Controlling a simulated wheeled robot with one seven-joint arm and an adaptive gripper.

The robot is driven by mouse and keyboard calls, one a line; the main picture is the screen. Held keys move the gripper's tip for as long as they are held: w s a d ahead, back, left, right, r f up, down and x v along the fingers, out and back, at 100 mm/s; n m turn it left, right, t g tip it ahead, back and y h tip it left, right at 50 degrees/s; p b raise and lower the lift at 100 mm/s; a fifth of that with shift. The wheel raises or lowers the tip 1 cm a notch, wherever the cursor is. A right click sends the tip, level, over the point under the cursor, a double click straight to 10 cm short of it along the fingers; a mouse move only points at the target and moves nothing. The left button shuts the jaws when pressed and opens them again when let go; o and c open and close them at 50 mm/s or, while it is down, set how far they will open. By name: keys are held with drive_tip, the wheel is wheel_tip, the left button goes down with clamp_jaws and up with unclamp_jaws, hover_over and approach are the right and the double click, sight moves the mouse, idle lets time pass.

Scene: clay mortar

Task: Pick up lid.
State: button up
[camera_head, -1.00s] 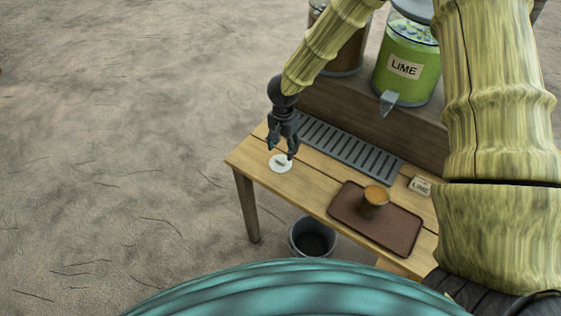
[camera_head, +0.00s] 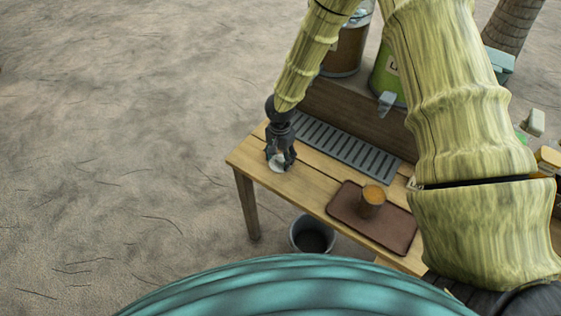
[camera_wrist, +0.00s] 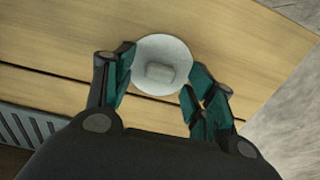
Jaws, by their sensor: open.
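The lid is a small white disc with a raised block-shaped knob. It lies on the wooden table (camera_head: 232,157) near its left end. The lid (camera_wrist: 148,52) shows in the wrist view between and slightly beyond my fingertips. In the head view the lid (camera_head: 277,167) is partly covered by my fingers. My gripper (camera_head: 281,159) is open and low over the lid, with one finger on each side. In the wrist view my gripper (camera_wrist: 158,78) has nothing clamped between its teal finger pads. I cannot tell whether the fingers touch the lid.
A brown tray (camera_head: 400,235) with an orange-topped cup (camera_head: 371,200) sits to the right. A slotted grate (camera_head: 345,145) runs along the back, below a green dispenser (camera_head: 386,80) and a brown one (camera_head: 345,48). A grey bucket (camera_head: 312,235) stands by the table's front.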

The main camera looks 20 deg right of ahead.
drive_tip(key=c, duration=0.7)
drive_tip(key=shift+c, duration=0.2)
drive_tip(key=shift+r, duration=0.1)
